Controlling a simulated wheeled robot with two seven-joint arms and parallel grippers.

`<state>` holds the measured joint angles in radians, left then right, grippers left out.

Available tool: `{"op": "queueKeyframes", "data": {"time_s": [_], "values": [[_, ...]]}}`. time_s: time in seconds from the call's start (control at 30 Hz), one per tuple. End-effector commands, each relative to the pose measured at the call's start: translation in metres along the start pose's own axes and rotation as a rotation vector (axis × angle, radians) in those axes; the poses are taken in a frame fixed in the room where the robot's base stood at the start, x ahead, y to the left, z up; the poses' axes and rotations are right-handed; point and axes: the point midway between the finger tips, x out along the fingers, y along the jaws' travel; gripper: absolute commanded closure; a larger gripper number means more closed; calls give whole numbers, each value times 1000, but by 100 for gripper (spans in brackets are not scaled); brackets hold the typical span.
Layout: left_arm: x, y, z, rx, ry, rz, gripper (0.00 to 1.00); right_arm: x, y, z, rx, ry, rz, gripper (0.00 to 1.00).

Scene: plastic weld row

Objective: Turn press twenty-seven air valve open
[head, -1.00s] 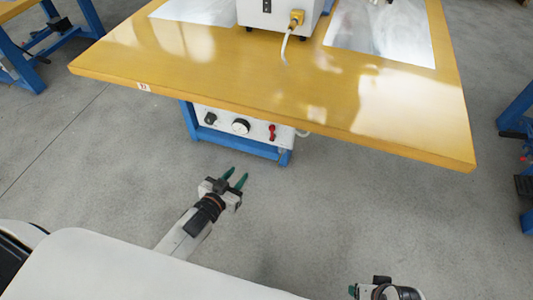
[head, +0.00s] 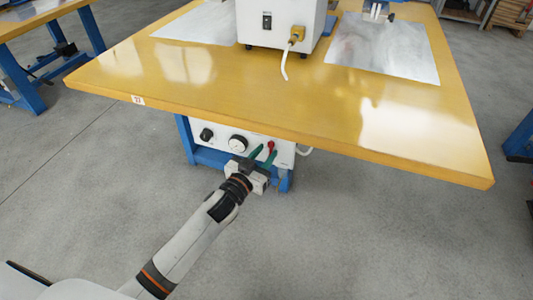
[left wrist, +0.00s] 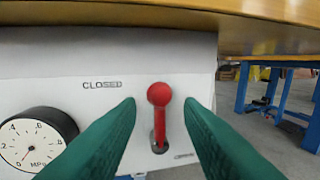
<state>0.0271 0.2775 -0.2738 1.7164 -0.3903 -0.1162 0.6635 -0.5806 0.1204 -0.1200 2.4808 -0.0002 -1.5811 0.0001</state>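The air valve's red lever (left wrist: 160,118) stands on a white panel under the table, its round knob at the top and its pivot below. The word CLOSED is printed to its upper left; a smaller label at its lower right is too small to read surely. In the head view the lever (head: 270,146) shows just behind my left gripper (head: 264,155). In the left wrist view my left gripper's green fingers (left wrist: 160,104) are open, one on each side of the lever, with gaps showing. My right gripper is out of view.
A round pressure gauge (left wrist: 33,140) sits left of the lever; a black knob (head: 206,134) is further left. The yellow tabletop (head: 200,80) overhangs the panel (head: 222,134). A white machine (head: 278,22) stands on it.

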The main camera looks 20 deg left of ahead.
Motion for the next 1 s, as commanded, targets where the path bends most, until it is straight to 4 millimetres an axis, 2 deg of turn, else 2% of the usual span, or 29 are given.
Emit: {"op": "queueKeyframes", "data": {"time_s": [0.13,0.43,0.47,0.67,1.0], "values": [[12,0,0,0,0,1,67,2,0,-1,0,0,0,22],[14,0,0,1,1,1,67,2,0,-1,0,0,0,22],[14,0,0,1,1,1,68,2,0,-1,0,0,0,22],[14,0,0,1,1,1,100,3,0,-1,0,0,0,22],[14,-2,2,45,10,1,100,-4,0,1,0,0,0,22]]}}
